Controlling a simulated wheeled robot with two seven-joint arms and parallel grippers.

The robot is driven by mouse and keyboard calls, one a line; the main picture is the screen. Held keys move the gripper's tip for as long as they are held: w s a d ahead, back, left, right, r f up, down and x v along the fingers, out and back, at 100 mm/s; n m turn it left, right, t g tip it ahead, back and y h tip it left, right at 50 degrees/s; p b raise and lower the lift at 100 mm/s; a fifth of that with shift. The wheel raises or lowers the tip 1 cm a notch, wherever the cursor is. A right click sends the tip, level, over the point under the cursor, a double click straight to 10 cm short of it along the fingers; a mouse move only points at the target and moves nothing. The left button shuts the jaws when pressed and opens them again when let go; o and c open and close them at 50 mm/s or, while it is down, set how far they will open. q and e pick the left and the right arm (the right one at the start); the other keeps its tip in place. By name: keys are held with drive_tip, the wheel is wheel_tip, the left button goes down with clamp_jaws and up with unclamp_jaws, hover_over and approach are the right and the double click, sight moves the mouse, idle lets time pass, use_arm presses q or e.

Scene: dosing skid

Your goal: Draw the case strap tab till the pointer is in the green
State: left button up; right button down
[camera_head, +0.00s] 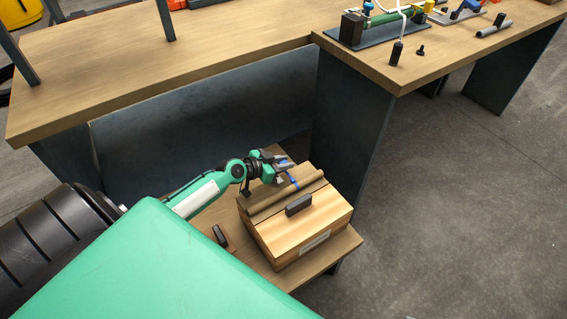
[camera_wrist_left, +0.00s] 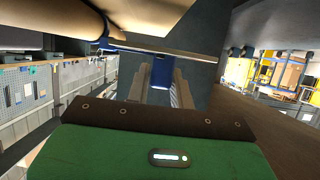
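A wooden case (camera_head: 300,226) with a dark handle on its lid sits on a low wooden stand. A tan roll (camera_head: 286,197) lies along its far edge, and a blue strap (camera_head: 294,181) shows beside it. My left gripper (camera_head: 284,167) is at the far side of the case, close to the strap. In the left wrist view, the blue tab (camera_wrist_left: 161,72) lies between the parted grey fingers; I cannot tell whether they press on it. No pointer or green zone can be made out. My right gripper is out of view.
A small dark block (camera_head: 219,235) lies on the stand (camera_head: 343,248) left of the case. A wooden bench (camera_head: 110,55) with a dark side panel (camera_head: 352,120) stands behind. Tools and a green cylinder (camera_head: 385,19) lie on it. The floor at right is clear.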

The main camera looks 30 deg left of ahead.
use_arm(q)
drive_tip(key=o, duration=0.3)
drive_tip(key=shift+s+a, duration=0.1)
drive_tip(key=v, duration=1.3)
drive_tip(key=shift+s+a, duration=0.2)
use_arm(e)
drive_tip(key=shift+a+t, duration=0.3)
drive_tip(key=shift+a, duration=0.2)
use_arm(q)
drive_tip(key=shift+r, duration=0.15)
